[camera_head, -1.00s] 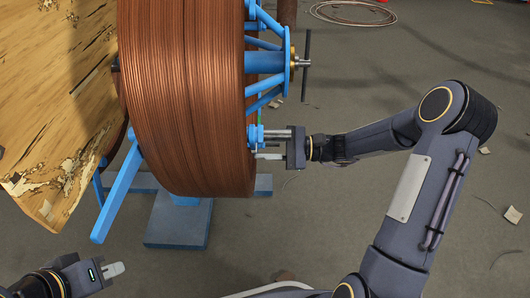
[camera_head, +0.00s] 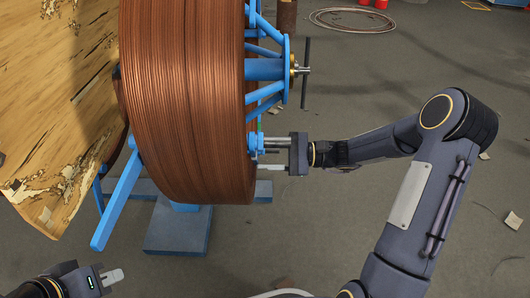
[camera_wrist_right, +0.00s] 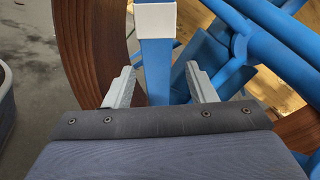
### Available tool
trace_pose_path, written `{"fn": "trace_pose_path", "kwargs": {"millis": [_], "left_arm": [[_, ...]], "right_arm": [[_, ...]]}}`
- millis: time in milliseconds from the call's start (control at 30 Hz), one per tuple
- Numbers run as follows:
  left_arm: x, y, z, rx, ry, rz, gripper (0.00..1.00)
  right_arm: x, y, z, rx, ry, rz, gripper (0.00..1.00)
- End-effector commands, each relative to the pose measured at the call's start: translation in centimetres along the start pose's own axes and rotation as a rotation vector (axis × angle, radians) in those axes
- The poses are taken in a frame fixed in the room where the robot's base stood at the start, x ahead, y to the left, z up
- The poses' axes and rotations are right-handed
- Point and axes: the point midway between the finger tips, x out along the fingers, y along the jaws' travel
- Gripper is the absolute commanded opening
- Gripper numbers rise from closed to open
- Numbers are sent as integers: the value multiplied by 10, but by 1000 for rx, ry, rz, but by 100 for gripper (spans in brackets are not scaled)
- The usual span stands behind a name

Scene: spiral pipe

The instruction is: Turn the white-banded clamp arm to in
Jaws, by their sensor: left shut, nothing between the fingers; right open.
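The white-banded clamp arm (camera_wrist_right: 157,65) is a blue bar with a white band (camera_wrist_right: 155,19) across it, in the upper middle of the right wrist view. My right gripper (camera_wrist_right: 160,88) is open, with one finger on each side of the blue bar and gaps showing on both sides. In the head view my right gripper (camera_head: 272,154) is at the lower right side of the copper coil (camera_head: 190,100), beside the blue frame (camera_head: 265,68). The white band cannot be made out there. My left gripper (camera_head: 115,275) is shut and empty at the lower left.
A worn wooden panel (camera_head: 60,90) is at the left. A loose coil (camera_head: 352,19) lies on the far floor.

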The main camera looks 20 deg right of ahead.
Motion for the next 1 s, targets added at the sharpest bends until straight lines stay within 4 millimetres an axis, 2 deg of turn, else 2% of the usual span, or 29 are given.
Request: {"fn": "trace_pose_path", "kwargs": {"millis": [200,400,567,1000], "left_arm": [[-13,6,-6,0,0,0,0],[-18,8,-9,0,0,0,0],[-19,8,-9,0,0,0,0],[-18,8,-9,0,0,0,0]], "right_arm": [[-38,-3,2,0,5,-4,51],[-65,-2,1,-1,3,-2,51],[-71,-1,0,-2,1,-1,51],[-71,0,0,-2,1,0,51]]}}
